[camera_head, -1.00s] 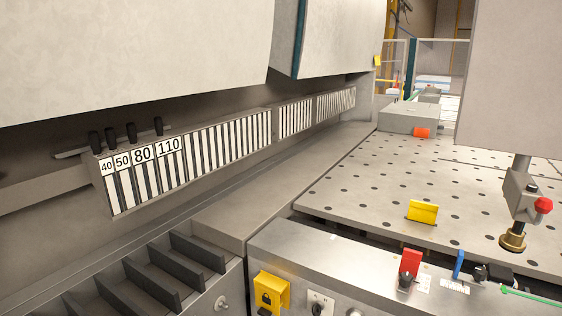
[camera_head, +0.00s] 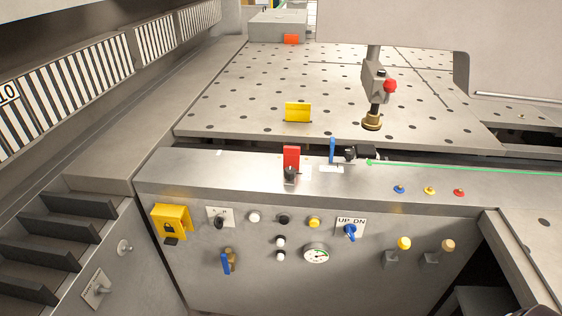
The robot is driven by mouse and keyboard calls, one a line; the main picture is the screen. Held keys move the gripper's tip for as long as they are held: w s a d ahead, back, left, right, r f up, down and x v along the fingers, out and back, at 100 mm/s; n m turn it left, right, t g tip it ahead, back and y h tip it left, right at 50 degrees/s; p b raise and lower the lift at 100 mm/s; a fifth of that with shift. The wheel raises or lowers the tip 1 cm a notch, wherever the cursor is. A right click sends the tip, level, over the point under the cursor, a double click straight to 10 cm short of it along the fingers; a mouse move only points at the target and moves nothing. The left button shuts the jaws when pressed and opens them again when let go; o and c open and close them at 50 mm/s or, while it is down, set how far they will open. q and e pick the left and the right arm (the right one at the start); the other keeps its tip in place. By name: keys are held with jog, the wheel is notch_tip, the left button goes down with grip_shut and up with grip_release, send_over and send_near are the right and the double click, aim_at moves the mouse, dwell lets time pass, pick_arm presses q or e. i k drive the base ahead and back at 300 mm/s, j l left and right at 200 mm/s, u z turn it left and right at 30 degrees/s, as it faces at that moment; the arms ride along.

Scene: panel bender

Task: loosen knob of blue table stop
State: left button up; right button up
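The blue table stop (camera_head: 332,150) stands upright at the back edge of the grey machine front, right of the picture's middle. A small black knob (camera_head: 350,153) shows just to its right, beside a dark block (camera_head: 368,151). I cannot tell at this size exactly how the knob joins the stop. A red stop (camera_head: 291,157) stands to the left, with its own black knob (camera_head: 291,174) at its foot. Neither of my grippers is in view.
A perforated table (camera_head: 240,95) with a yellow stop (camera_head: 297,112) lies behind. A clamp post with a red knob (camera_head: 390,86) hangs above it. The front panel (camera_head: 370,285) carries buttons, a gauge (camera_head: 316,254) and a yellow lock box (camera_head: 172,219).

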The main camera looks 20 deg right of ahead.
aim_at(349, 153)
jog(key=z, duration=1.25)
